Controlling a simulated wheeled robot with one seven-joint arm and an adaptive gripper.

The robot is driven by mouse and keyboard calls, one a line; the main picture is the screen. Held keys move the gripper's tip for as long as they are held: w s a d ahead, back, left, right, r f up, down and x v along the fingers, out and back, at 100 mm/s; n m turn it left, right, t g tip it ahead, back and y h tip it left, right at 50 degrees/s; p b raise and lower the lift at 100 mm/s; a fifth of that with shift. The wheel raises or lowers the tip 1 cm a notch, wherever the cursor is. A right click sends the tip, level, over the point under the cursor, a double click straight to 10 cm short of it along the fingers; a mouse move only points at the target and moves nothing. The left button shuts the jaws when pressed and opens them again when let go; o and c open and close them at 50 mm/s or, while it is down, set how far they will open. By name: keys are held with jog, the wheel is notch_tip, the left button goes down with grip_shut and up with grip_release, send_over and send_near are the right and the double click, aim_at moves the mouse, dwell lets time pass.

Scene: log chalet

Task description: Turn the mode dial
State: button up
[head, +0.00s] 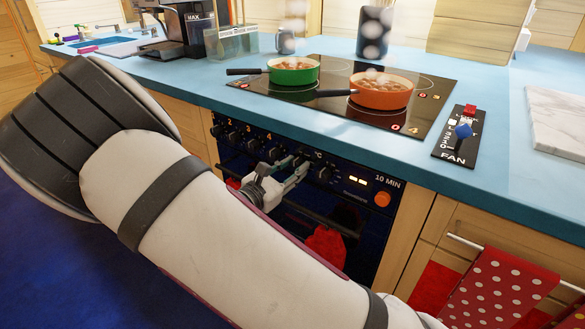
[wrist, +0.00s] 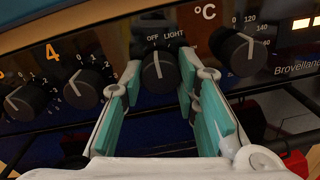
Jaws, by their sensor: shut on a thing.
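The mode dial (wrist: 158,72) is a round black knob with a white pointer line, under the labels OFF and LIGHT on the dark oven panel. Its pointer stands close to upright, near the OFF side. My gripper (wrist: 160,76) is shut on it, with one teal-padded finger on each side of the knob. In the head view my gripper (head: 290,168) is at the oven front below the cooktop, and its fingers largely hide the dial there.
A temperature dial (wrist: 238,52) is close on the right, and burner dial 4 (wrist: 84,88) is on the left. A green pot (head: 294,74) and an orange pan (head: 382,94) stand on the cooktop (head: 330,118). A fan panel (head: 460,132) is at the right.

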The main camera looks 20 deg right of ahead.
jog(key=m, duration=0.3)
jog(key=shift+m, duration=0.3)
jog(key=m+b, duration=0.1)
jog(key=m, duration=0.2)
jog(key=shift+m, duration=0.3)
jog(key=m+b, duration=0.2)
jog(key=m, duration=0.1)
jog(key=shift+y, duration=0.3)
jog(key=shift+m+b, duration=1.5)
jog(key=shift+m, duration=0.3)
jog(key=o, duration=1.2)
jog(key=shift+c, duration=0.2)
